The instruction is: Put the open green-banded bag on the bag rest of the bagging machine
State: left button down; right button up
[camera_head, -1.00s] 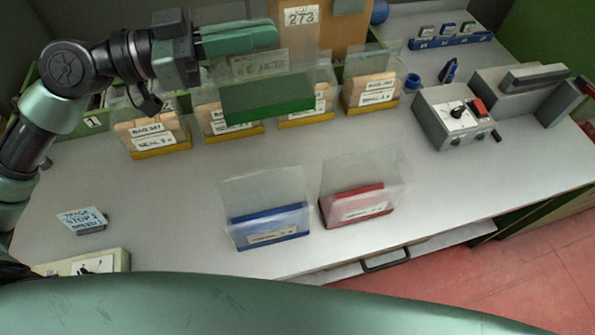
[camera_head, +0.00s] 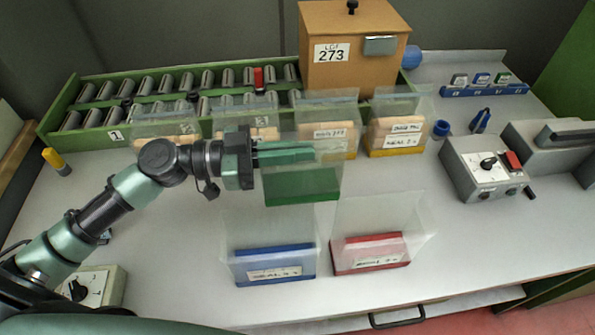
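My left gripper (camera_head: 287,153) is shut on the upper part of a clear bag with a green band (camera_head: 302,186) along its bottom. The bag hangs upright above the table, in front of the row of filled bags and behind the blue-banded bag. It looks empty. A grey machine with a dial and a red switch (camera_head: 487,166) stands at the right, with a grey lever unit (camera_head: 556,150) beside it. I cannot make out which part is a bag rest. My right gripper is not in view.
A blue-banded bag (camera_head: 274,265) and a red-banded bag (camera_head: 368,253) stand at the front. Several yellow-banded bags with corks (camera_head: 397,133) stand behind. A green rack (camera_head: 85,140) of metal cylinders and a wooden box (camera_head: 352,75) are at the back. The table (camera_head: 440,235) is clear front right.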

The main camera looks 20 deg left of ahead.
aim_at(297, 174)
pick_arm(q)
jog(key=shift+f, duration=3.05)
jog(key=shift+f, duration=0.15)
jog(key=c, duration=1.6)
grip_release()
jog(key=shift+c, duration=0.2)
